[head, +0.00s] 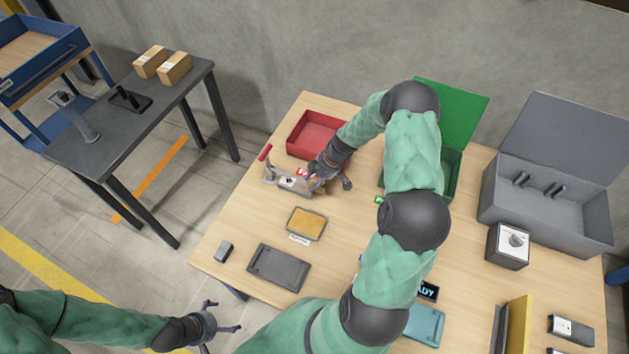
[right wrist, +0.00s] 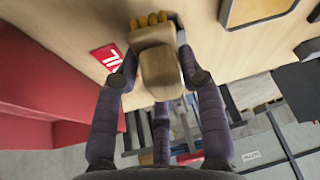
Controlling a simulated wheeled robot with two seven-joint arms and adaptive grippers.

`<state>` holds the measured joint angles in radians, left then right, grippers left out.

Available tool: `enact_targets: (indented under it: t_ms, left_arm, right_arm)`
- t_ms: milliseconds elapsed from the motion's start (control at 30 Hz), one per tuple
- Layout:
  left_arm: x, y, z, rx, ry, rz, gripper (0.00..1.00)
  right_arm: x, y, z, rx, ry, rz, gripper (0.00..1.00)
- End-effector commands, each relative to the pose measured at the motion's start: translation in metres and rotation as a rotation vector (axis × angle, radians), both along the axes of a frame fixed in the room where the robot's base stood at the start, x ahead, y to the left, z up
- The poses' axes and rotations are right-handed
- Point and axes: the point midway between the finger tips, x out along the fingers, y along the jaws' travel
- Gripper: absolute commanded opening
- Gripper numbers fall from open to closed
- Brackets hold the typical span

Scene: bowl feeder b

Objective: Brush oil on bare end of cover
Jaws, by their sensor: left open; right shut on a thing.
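My right gripper (head: 316,178) is shut on a brush (right wrist: 160,72). In the right wrist view the brush has a pale wooden body and yellowish bristle tufts at its far end. In the head view the gripper is at the right end of a grey clamp fixture (head: 271,178) with a red handle. A small pale piece, perhaps the cover (head: 291,183), lies in the fixture; its bare end cannot be made out. Whether the bristles touch it is hidden. A shallow tray of amber oil (head: 307,223) sits nearer the front. My left gripper (head: 211,325) is open and empty, off the table's front left.
A red bin (head: 313,126) stands behind the fixture, and a green lidded box (head: 450,170) to its right. A dark flat tray (head: 279,268) and a small grey block (head: 224,250) lie in front. A large grey box (head: 555,212) is at right. My right arm crosses the table's middle.

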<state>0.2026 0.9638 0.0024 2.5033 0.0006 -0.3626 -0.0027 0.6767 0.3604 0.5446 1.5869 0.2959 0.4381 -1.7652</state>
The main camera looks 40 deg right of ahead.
Motion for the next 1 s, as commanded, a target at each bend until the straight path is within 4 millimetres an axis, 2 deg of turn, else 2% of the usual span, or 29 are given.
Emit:
enact_targets:
  t_ms: [600,1000]
  left_arm:
    - [0.000,0.000,0.028,0.000,0.000,0.000,1.00]
    - [0.000,0.000,0.029,0.000,0.000,0.000,1.00]
  right_arm:
    - [0.001,0.000,0.054,-0.001,-0.001,-0.001,0.00]
    - [0.000,0.000,0.057,-0.001,-0.001,0.000,0.00]
